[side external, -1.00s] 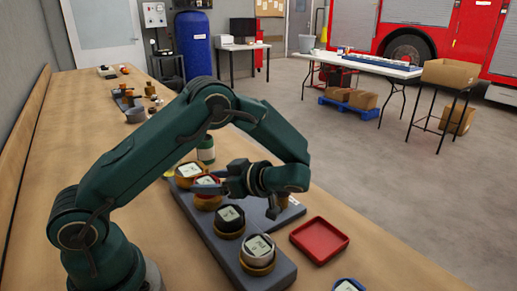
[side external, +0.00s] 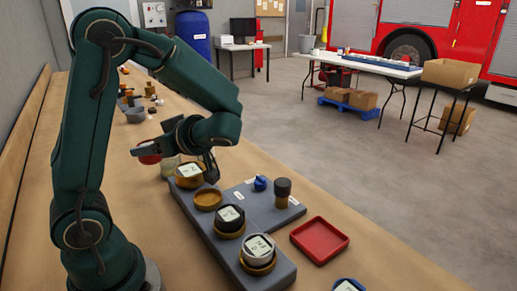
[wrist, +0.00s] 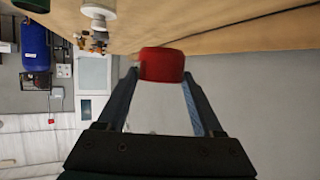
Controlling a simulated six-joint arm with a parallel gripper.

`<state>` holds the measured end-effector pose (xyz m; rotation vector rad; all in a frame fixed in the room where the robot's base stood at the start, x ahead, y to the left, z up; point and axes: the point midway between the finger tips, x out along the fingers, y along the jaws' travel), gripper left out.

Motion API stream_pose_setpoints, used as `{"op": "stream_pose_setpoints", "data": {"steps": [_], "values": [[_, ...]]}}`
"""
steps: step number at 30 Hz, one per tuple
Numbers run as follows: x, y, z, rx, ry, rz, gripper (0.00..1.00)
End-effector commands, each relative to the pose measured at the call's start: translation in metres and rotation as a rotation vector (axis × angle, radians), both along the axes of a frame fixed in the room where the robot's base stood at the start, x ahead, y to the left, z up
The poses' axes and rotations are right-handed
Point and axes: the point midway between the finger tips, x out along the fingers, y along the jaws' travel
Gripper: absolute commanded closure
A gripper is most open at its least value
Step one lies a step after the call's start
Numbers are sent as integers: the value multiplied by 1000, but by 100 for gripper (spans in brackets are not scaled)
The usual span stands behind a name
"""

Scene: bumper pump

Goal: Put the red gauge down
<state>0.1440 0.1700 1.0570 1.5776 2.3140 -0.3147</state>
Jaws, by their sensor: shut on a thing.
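The red gauge (side external: 149,153) is in my gripper (side external: 147,151), held up in the air at the far end of the grey base (side external: 238,262). In the wrist view the red gauge (wrist: 162,65) sits between the two fingertips, and its red side faces the camera. My gripper is shut on it. An empty brass-coloured seat (side external: 208,198) shows on the base, between a seated white-faced gauge (side external: 190,171) and a black-rimmed one (side external: 230,219). The red tray (side external: 319,240) lies empty to the right of the base.
Another gauge (side external: 258,250) sits at the base's near end. A blue knob (side external: 260,183) and a dark-topped brass part (side external: 282,190) stand on the base's side plate. A blue-rimmed gauge (side external: 348,285) is at the bottom edge. Several small parts (side external: 135,105) stand farther along the bench.

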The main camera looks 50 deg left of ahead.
Motion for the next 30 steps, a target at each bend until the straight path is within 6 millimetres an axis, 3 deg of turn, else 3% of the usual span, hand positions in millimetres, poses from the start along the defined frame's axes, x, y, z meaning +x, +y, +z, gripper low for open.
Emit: {"op": "stream_pose_setpoints", "data": {"steps": [5, 12, 15, 22, 30], "values": [[24, -17, 18, 0, -7, -175, 97], [89, -69, 45, 1, -13, -765, 97], [109, -94, 60, 2, -16, -1004, 97], [134, -146, 89, 7, -15, -1450, 97], [144, -168, 92, 2, -2, -1630, 97]]}}
